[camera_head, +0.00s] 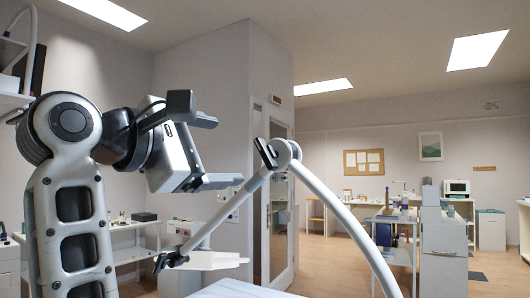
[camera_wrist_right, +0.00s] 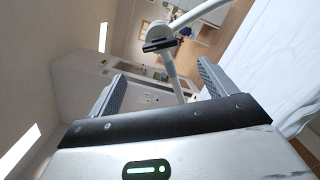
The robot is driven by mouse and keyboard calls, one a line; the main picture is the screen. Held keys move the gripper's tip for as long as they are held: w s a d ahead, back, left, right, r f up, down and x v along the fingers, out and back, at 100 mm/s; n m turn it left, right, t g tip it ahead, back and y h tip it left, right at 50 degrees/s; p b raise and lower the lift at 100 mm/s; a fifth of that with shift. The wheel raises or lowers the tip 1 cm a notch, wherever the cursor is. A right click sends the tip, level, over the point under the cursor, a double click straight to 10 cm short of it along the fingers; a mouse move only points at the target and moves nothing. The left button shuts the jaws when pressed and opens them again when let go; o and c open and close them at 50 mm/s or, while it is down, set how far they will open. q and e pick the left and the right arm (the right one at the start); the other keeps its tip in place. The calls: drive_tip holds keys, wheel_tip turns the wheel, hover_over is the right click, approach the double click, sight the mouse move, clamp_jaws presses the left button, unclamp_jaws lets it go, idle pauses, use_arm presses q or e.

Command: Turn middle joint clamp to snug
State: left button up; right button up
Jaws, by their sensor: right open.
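The middle joint clamp (camera_head: 266,153) is a black lever on the round white elbow joint (camera_head: 287,152) of a jointed white arm. In the right wrist view the black clamp (camera_wrist_right: 160,45) shows beyond the fingertips, near the top middle. My right gripper (camera_head: 226,151) is open and empty, to the left of the clamp, with a clear gap between them. In the right wrist view its two fingers (camera_wrist_right: 160,82) are spread wide with nothing between them. My left gripper is not in view.
A second black clamp (camera_head: 170,262) sits at the lower end of the white arm. A white couch surface (camera_head: 238,291) lies at the bottom, also in the right wrist view (camera_wrist_right: 288,62). Work tables and cabinets (camera_head: 443,245) stand far back right.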

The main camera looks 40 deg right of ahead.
sight(262, 154)
drive_tip(key=d, duration=0.4)
drive_tip(key=w+d+p, duration=0.1)
drive_tip(key=d, duration=0.3)
drive_tip(key=w+d+p, duration=0.1)
drive_tip(key=d, duration=0.3)
drive_tip(key=shift+w+d, duration=0.15)
drive_tip(key=c, duration=1)
